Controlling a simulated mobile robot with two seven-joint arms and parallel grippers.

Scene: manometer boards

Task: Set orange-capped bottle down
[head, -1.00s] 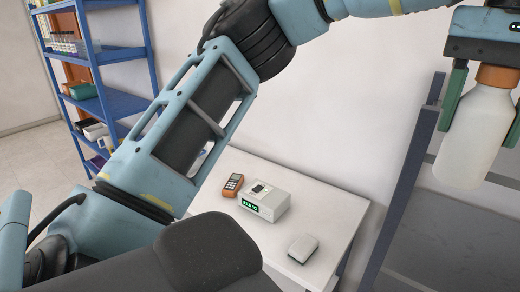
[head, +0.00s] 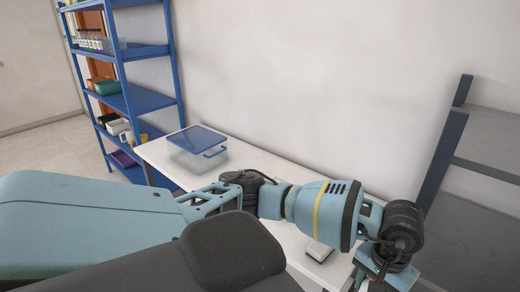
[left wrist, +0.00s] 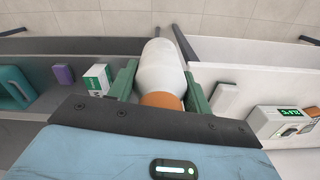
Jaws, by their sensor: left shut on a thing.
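The orange-capped bottle (left wrist: 160,68) has a white body and an orange cap (left wrist: 163,100). In the left wrist view it sits between the green fingers of my left gripper (left wrist: 161,86), which is shut on it. The bottle's body points away from the wrist, over a gap between two surfaces. In the head view my left gripper (head: 385,272) is at the lower right, cut by the bottom edge. Its fingers and the bottle are hidden there. My right gripper is not in view.
A white table (head: 162,168) bears a clear blue-lidded box (head: 197,142) and a small white box (head: 319,252). A blue shelf (head: 140,100) stands left, a dark rack (head: 445,150) right. The left wrist view shows a green-display device (left wrist: 282,120), a purple box (left wrist: 63,74) and a white box (left wrist: 98,79).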

